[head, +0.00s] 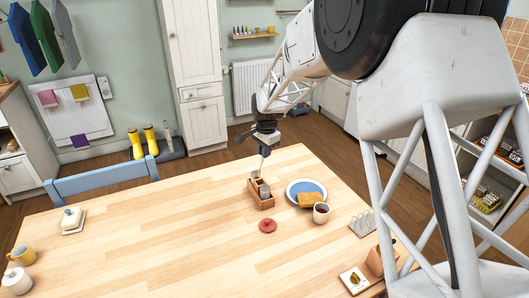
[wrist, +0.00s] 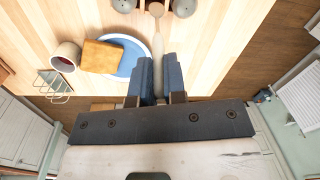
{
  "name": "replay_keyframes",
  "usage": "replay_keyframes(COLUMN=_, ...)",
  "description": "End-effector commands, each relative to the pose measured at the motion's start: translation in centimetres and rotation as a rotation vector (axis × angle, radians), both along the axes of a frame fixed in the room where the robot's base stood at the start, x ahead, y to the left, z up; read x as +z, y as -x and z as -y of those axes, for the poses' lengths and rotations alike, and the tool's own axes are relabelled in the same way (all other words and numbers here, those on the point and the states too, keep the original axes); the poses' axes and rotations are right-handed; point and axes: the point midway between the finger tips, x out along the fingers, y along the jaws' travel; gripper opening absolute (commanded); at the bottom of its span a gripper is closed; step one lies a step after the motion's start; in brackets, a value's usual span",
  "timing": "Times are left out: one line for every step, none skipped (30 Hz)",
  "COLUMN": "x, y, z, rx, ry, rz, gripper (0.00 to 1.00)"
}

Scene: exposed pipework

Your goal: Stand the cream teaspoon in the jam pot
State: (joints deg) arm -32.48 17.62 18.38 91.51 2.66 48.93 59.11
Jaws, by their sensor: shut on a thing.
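The cream teaspoon (wrist: 158,45) is between the two blue finger pads of my gripper (wrist: 158,80) in the wrist view, with its far end pointing away from my gripper. In the head view my gripper (head: 264,142) is above the wooden caddy (head: 266,203), and the teaspoon (head: 263,160) hangs down towards it. I cannot tell whether its lower end is inside the caddy. A cream pot with dark red contents (head: 321,213) stands open to the right of the caddy, and looks like the jam pot. It also shows in the wrist view (wrist: 66,56).
Two grey shakers (wrist: 125,5) flank the teaspoon's far end. A blue plate with toast (head: 306,191) stands behind the pot. A toast rack (head: 362,223) is at right. The table's left middle is clear.

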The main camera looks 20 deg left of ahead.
Motion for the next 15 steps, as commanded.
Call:
replay_keyframes(x=0.0, y=0.0, z=0.0, rx=0.000, ry=0.000, rz=0.000, gripper=0.00)
replay_keyframes(x=0.0, y=0.0, z=0.0, rx=0.000, ry=0.000, rz=0.000, gripper=0.00)
replay_keyframes(x=0.0, y=0.0, z=0.0, rx=0.000, ry=0.000, rz=0.000, gripper=0.00)
replay_keyframes(x=0.0, y=0.0, z=0.0, rx=0.000, ry=0.000, rz=0.000, gripper=0.00)
replay_keyframes(x=0.0, y=0.0, z=0.0, rx=0.000, ry=0.000, rz=0.000, gripper=0.00)
replay_keyframes(x=0.0, y=0.0, z=0.0, rx=0.000, ry=0.000, rz=0.000, gripper=0.00)
replay_keyframes(x=0.0, y=0.0, z=0.0, rx=0.000, ry=0.000, rz=0.000, gripper=0.00)
replay_keyframes(x=0.0, y=0.0, z=0.0, rx=0.000, ry=0.000, rz=0.000, gripper=0.00)
replay_keyframes(x=0.0, y=0.0, z=0.1, rx=0.000, ry=0.000, rz=0.001, gripper=0.00)
replay_keyframes(x=0.0, y=0.0, z=0.2, rx=0.000, ry=0.001, rz=0.002, gripper=0.00)
replay_keyframes(x=0.1, y=0.0, z=0.3, rx=0.000, ry=0.001, rz=0.003, gripper=0.00)
replay_keyframes(x=0.1, y=0.0, z=0.5, rx=0.000, ry=0.002, rz=0.004, gripper=0.00)
replay_keyframes(x=0.2, y=0.0, z=0.7, rx=-0.001, ry=0.004, rz=0.006, gripper=0.00)
replay_keyframes(x=0.3, y=0.0, z=1.0, rx=-0.001, ry=0.006, rz=0.008, gripper=0.00)
replay_keyframes(x=0.3, y=0.0, z=1.4, rx=-0.001, ry=0.008, rz=0.011, gripper=0.00)
